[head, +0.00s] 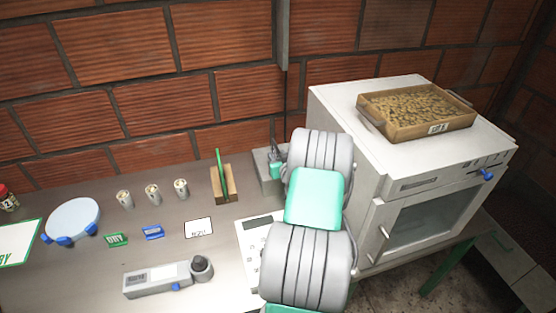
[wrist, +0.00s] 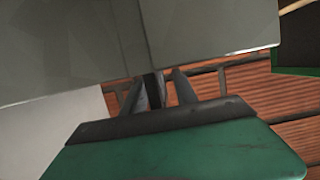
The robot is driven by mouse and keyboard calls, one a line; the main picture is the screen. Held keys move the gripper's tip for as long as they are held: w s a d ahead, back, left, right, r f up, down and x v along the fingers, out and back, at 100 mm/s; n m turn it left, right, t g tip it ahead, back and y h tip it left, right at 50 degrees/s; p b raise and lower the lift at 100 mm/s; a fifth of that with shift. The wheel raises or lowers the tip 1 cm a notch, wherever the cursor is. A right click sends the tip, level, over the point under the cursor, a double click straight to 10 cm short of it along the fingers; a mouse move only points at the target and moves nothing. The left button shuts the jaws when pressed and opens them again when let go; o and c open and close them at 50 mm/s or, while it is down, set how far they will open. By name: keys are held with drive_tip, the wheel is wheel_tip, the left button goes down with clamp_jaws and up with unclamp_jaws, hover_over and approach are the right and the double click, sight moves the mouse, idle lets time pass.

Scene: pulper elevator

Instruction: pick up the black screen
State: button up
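I cannot pick out a black screen with certainty in either view. In the head view my arm reaches over the bench's right part, and its far end is hidden behind its own links, beside a small grey box (head: 265,172). In the wrist view, dark grey prongs, which look like fingers of my gripper (wrist: 153,92), show between a large grey surface (wrist: 150,40) above and a dark-edged green plate (wrist: 185,150) below. A narrow dark strip lies between the prongs. I cannot tell whether they grip it.
A white oven (head: 425,188) bearing a wooden tray of beans (head: 385,124) stands right. On the bench are a wooden stand with an upright green piece (head: 224,190), several small cans (head: 153,194), a pale round dish (head: 73,217), a grey meter (head: 157,278) and a white scale (head: 250,245). A brick wall closes the back.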

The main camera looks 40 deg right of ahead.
drive_tip(key=shift+w, duration=0.1)
drive_tip(key=shift+c, duration=0.2)
clamp_jaws()
idle(0.4)
